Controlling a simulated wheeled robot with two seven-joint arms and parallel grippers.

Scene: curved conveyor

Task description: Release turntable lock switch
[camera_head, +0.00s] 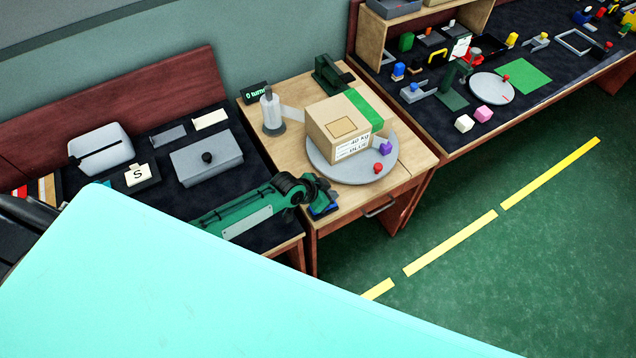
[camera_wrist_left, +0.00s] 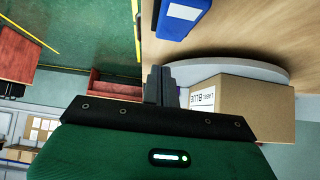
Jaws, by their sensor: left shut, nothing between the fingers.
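The grey round turntable (camera_head: 337,174) sits on the light wooden table, and its edge shows in the left wrist view (camera_wrist_left: 235,62). A cardboard box (camera_head: 338,122) with a white label stands on it. A red knob (camera_head: 378,168) and a purple piece (camera_head: 385,147) are at its right edge. A blue block (camera_head: 323,211) with a pale panel is at the table's front left; it also shows in the wrist view (camera_wrist_left: 183,16). I cannot tell which part is the lock switch. My left gripper (camera_head: 325,193) is shut and empty, close beside the blue block. Its fingers (camera_wrist_left: 161,84) show dark and together.
A green tape dispenser (camera_head: 328,75) and a grey-white bottle-like stand (camera_head: 270,110) are at the table's back. A dark-topped bench with a grey box (camera_head: 207,158) adjoins at left. Another bench with small parts and a second disc (camera_head: 492,88) is at right. Green floor lies in front.

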